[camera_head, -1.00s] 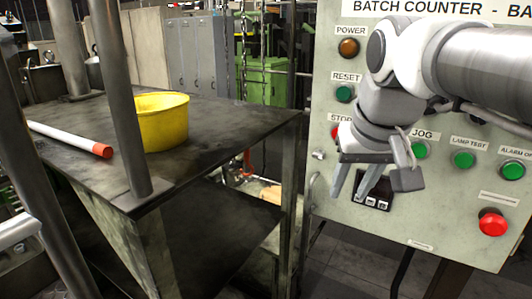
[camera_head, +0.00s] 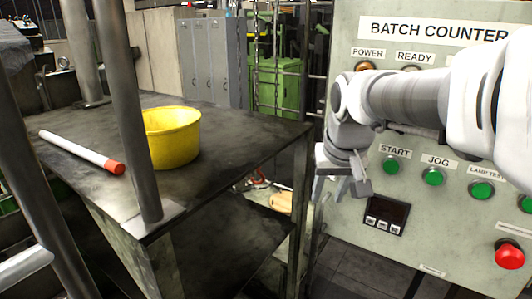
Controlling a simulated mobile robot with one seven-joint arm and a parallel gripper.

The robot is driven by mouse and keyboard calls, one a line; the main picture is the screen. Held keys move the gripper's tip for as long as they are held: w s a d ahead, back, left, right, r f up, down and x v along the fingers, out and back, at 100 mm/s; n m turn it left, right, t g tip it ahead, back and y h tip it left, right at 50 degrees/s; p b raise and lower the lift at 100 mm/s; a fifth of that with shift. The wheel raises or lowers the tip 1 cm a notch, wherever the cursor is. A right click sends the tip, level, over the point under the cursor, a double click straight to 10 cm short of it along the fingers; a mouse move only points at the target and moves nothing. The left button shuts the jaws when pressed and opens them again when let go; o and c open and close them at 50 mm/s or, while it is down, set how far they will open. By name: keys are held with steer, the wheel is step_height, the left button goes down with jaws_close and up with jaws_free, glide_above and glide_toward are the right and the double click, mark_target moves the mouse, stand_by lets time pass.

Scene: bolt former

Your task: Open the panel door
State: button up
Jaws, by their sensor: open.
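The panel door (camera_head: 458,222) is the pale grey-green face of the control box at the right, labelled "BATCH COUNTER". It looks closed. My gripper (camera_head: 338,196) is at the door's left edge, pointing down, with its fingers apart. No object shows between the fingers. I cannot tell whether they touch the door. My arm covers part of the upper door, including some labels and buttons. The latch area on the left edge is mostly hidden by my gripper.
A dark metal table (camera_head: 235,140) stands left of the panel, with a narrow gap between them. It holds a yellow bucket (camera_head: 175,140) and a white rod with a red end (camera_head: 80,150). A red button (camera_head: 508,255) and a small display (camera_head: 386,214) sit on the door.

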mark_target(323, 209)
steer(key=x, duration=0.7)
steer(key=shift+w+f, duration=0.15)
steer(key=shift+f, duration=0.2)
jaws_close()
stand_by(1.0)
